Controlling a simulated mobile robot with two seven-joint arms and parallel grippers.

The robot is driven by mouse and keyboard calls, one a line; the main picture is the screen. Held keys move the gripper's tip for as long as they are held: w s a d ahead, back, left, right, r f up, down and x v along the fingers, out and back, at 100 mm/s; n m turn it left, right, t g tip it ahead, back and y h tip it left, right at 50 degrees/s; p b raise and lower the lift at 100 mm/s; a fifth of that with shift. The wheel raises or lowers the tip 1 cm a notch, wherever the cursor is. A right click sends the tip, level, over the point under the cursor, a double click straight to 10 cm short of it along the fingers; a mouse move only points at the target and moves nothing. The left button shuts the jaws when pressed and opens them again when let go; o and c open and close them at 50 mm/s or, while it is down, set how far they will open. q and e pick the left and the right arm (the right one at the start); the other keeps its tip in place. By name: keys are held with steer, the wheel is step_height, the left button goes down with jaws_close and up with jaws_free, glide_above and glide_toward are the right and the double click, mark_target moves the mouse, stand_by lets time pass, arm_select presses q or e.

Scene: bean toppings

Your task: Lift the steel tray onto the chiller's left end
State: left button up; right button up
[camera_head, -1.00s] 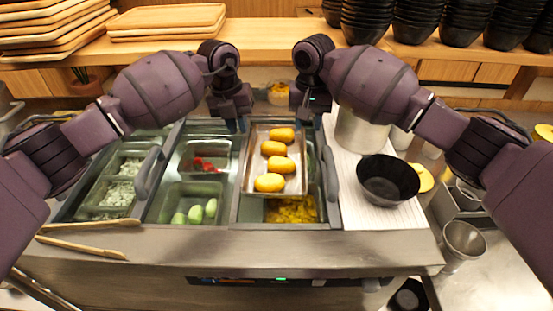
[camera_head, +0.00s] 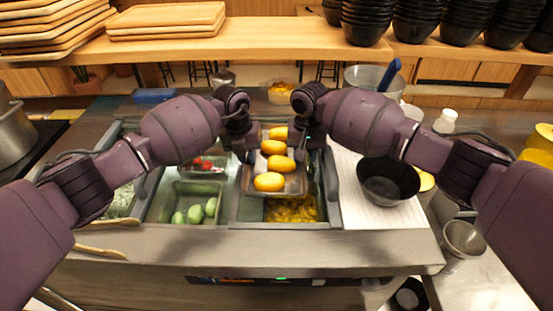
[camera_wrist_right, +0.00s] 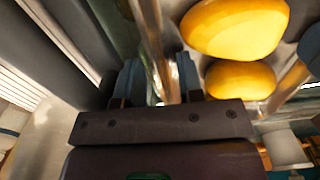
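The steel tray (camera_head: 296,186) holds a row of yellow oval pieces (camera_head: 269,181). It sits over the right part of the chiller (camera_head: 250,243), above a pan of yellow food (camera_head: 290,209). My left gripper (camera_head: 245,156) points down at the tray's left side; its fingertips are too small and dark to judge. My right gripper (camera_head: 304,146) is at the tray's right side. In the right wrist view its two fingers (camera_wrist_right: 159,82) are apart, with the tray's rim (camera_wrist_right: 153,35) between them. The chiller's left end (camera_head: 120,200) is partly hidden by my left arm.
Pans of green pieces (camera_head: 194,211) and red pieces (camera_head: 203,166) sit left of the tray. A black bowl (camera_head: 388,181) stands on the white board (camera_head: 372,213) at the right. Wooden tongs (camera_head: 100,252) lie at the front left. Bowl stacks and wooden trays line the back shelf.

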arm_select(q)
steer(key=shift+c, duration=0.3)
arm_select(e)
steer(key=shift+c, duration=0.3)
arm_select(q)
steer(key=shift+c, duration=1.1)
arm_select(e)
steer(key=shift+c, duration=1.2)
arm_select(q)
jaws_close()
arm_select(e)
jaws_close()
steer(key=shift+r, duration=0.1)
